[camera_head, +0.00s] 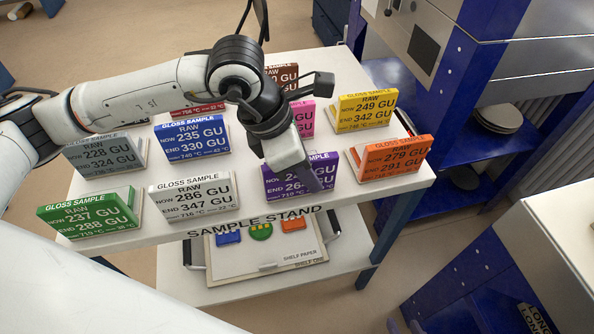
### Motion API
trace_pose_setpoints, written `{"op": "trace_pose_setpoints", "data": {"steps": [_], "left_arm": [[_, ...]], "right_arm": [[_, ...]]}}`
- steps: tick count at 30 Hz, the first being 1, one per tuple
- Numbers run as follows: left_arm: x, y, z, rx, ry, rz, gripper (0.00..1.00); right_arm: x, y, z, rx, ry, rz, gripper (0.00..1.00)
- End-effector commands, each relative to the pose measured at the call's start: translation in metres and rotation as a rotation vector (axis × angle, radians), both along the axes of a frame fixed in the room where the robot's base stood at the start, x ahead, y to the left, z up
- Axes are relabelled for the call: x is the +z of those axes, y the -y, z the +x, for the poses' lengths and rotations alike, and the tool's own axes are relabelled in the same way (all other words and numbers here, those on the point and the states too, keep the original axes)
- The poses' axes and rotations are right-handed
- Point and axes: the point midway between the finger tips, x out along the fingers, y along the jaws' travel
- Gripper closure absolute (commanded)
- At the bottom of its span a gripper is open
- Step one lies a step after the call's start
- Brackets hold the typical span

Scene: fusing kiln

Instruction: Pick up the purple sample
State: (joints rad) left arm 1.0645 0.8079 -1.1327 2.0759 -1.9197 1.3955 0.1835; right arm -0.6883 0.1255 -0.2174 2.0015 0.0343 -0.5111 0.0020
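The purple sample (274,185) stands upright near the front right of the white sample stand, between the white and orange samples. My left arm comes in from the left over the stand. Its gripper (312,180) points down at the purple sample, and a dark finger covers part of the sample's face. I cannot tell whether the fingers are open or closed on it. My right gripper is not in view.
Around it stand the white sample (193,196), orange sample (396,158), blue sample (192,137), yellow sample (367,110), green sample (88,213), grey sample (106,153) and pink sample (304,117). A lower shelf (190,287) holds a board. The blue kiln cabinet (468,90) is at the right.

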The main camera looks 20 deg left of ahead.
Motion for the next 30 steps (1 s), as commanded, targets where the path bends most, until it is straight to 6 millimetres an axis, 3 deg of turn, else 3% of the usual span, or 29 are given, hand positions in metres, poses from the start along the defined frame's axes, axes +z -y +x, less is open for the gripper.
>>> {"op": "trace_pose_setpoints", "data": {"steps": [30], "left_arm": [[-0.004,0.000,0.000,0.000,0.001,-0.001,0.83]], "right_arm": [[-0.010,0.000,0.002,-0.001,0.003,0.000,0.69]]}}
